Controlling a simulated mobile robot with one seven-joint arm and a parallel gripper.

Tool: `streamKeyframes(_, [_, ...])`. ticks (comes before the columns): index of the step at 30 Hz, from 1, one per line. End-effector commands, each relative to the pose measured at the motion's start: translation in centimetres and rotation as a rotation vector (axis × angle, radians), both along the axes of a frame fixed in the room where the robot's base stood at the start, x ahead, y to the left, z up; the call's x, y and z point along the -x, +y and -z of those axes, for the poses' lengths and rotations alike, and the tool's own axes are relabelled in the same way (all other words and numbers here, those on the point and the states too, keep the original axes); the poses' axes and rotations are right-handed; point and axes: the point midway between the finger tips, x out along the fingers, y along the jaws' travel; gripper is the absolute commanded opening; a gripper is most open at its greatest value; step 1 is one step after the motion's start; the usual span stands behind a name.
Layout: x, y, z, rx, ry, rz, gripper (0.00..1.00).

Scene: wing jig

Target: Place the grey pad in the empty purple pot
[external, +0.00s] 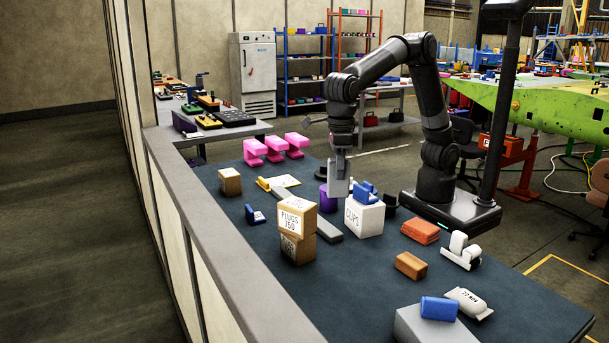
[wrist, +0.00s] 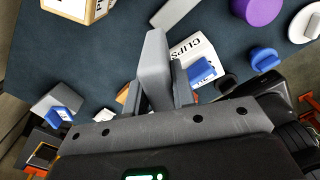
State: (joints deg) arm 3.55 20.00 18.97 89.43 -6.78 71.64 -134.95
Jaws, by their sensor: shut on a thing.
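My gripper (external: 338,182) is shut on the grey pad, a light grey block (wrist: 155,65) that stands out between the two fingers (wrist: 160,88) in the wrist view. In the external view the pad blends with the grey fingers. They are above the table, beside the white CLIPS box. The purple pot (external: 324,200) stands on the table just behind and left of the gripper, partly hidden by it. The pot also shows at the top right of the wrist view (wrist: 258,10), apart from the pad. Its inside cannot be made out.
Stacked PLUGS cartons (external: 297,232) and a long grey bar (external: 326,228) lie to the left.

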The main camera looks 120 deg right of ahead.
Motion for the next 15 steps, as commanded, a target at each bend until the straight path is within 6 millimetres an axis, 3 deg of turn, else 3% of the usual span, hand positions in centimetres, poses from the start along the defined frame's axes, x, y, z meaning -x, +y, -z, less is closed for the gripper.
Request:
streamKeyframes(1, [0.7, -2.9, -0.8, 0.001, -0.004, 0.087, 0.00])
streamKeyframes(3, [1.9, -6.5, -1.5, 0.000, -0.003, 0.209, 0.00])
streamKeyframes(9, [6.7, -16.0, -3.6, 0.000, -0.002, 0.570, 0.00])
streamKeyframes(15, [12.1, -22.7, -4.9, -0.001, -0.003, 0.880, 0.00])
